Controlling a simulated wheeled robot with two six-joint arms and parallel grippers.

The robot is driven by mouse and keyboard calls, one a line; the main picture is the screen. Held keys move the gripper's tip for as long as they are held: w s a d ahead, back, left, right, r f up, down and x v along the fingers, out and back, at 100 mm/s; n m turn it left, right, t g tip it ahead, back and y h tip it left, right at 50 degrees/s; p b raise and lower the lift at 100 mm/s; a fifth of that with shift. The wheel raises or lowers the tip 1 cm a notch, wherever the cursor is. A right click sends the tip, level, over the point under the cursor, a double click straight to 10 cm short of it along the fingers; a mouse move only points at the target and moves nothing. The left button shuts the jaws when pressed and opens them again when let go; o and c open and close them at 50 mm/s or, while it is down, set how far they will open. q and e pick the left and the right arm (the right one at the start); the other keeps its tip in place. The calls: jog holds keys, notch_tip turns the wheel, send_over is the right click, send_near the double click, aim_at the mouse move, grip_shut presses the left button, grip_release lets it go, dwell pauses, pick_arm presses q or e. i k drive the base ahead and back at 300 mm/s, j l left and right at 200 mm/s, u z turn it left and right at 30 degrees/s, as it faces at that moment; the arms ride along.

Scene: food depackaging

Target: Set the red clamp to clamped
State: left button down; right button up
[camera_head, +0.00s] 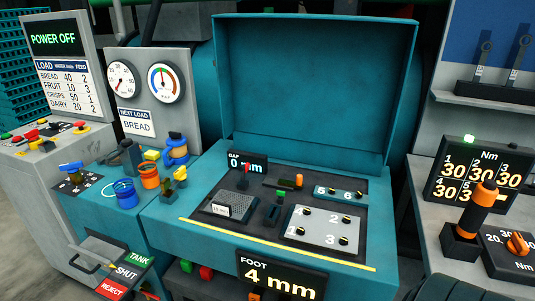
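Neither of my grippers shows in the head view.
The teal lid (312,90) stands open behind the panel. A numbered light plate (325,230) lies at the panel's right. A FOOT display (278,276) reads 4 mm. An orange-handled tool (478,210) stands at the right.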

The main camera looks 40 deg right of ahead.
aim_at(243, 169)
jog(key=i+z, duration=0.2)
jog(key=z, duration=0.3)
jog(key=i+z, duration=0.2)
jog(key=z, duration=0.25)
jog(key=i+j+z, duration=0.1)
jog(key=z, duration=0.4)
jog(key=i+j+z, duration=0.25)
jog(key=z, duration=0.25)
